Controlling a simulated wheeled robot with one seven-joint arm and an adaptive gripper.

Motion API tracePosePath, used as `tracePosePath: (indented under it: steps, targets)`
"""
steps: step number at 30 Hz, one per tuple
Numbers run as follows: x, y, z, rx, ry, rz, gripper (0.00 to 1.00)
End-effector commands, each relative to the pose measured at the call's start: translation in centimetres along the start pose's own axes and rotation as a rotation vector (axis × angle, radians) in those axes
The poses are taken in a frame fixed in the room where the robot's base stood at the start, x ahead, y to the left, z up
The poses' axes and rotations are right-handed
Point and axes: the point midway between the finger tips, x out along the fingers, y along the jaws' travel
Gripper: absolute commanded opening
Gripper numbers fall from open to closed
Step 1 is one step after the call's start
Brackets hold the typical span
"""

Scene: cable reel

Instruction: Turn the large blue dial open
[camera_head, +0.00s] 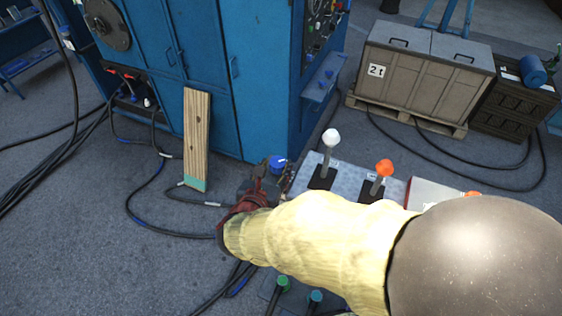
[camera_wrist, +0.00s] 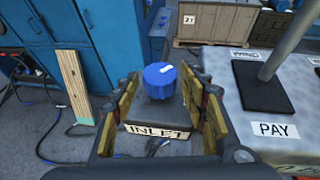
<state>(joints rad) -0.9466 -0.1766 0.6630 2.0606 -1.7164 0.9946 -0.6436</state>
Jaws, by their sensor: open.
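The large blue dial (camera_wrist: 160,80) has a white mark on top and sits on a dark mount above a label reading INLET (camera_wrist: 158,131). In the wrist view it lies ahead of and between the two open fingers of my gripper (camera_wrist: 160,98), with visible space on both sides. In the head view the blue dial (camera_head: 277,163) shows just beyond my gripper (camera_head: 258,180), at the left end of the control panel. The gripper is empty, and my arm's yellow sleeve covers part of the panel. I cannot tell whether the fingertips reach the dial's depth.
The grey control panel (camera_head: 335,178) carries a white-knobbed lever (camera_head: 331,138) and an orange-knobbed lever (camera_head: 384,168), right of the dial. A wooden plank (camera_head: 197,140) leans on the blue cabinet (camera_head: 190,60). Black cables (camera_head: 140,195) lie on the floor to the left.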

Motion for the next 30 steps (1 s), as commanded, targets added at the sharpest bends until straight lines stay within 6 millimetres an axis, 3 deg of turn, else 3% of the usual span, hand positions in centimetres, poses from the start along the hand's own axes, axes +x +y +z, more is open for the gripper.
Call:
tracePosePath:
  steps: [3, 9, 19, 30]
  targets:
    - [1.9, -0.1, 0.0, 0.0, 0.0, -0.004, 0.44]
    - [3.6, -0.1, 0.0, 0.0, -0.001, -0.002, 0.44]
    - [3.9, 0.0, 0.0, 0.0, 0.0, 0.0, 0.43]
    - [3.9, 0.0, 0.0, 0.0, -0.001, 0.0, 0.22]
